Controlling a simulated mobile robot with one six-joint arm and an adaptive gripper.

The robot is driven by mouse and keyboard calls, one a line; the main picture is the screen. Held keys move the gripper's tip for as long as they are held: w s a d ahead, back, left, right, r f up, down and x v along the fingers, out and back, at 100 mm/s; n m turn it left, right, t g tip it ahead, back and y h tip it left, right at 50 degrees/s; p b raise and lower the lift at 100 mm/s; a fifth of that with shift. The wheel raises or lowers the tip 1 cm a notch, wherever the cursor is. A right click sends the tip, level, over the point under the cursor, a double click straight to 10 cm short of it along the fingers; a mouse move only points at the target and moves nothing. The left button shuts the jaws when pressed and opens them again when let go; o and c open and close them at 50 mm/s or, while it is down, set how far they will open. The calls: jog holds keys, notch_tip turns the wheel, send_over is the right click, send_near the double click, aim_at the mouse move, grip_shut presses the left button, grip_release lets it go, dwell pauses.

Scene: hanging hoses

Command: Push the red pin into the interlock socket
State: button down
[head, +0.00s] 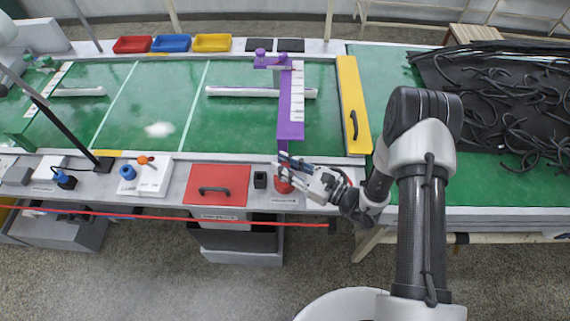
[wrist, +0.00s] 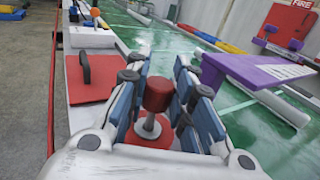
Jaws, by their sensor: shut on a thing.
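The red pin (wrist: 158,93) has a round red head on a metal shaft and stands upright in the wrist view. Below it is a red round base (wrist: 150,138), which also shows in the head view (head: 283,187); I cannot tell if this is the interlock socket. My gripper (head: 287,172) is at the table's front edge, with its blue-padded fingers on both sides of the red head in the wrist view (wrist: 161,84). It is shut on the pin. The fingers partly hide the pin and base in the head view. How deep the shaft sits is unclear.
A small black block (head: 260,180) stands just left of the red base. A red panel with a black handle (head: 216,186) is further left. A purple bracket (head: 290,115) rises close behind my gripper. A yellow panel (head: 353,110) lies right of it.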

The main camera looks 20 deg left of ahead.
jog(key=shift+f+b, duration=0.65)
jog(key=shift+f, duration=0.45)
jog(key=c, duration=1.3)
grip_release()
jog(key=shift+d, duration=0.1)
jog(key=v, duration=1.1)
jog(key=shift+s+d, duration=0.15)
jog(key=shift+d, duration=0.25)
jog(key=shift+r, duration=0.15)
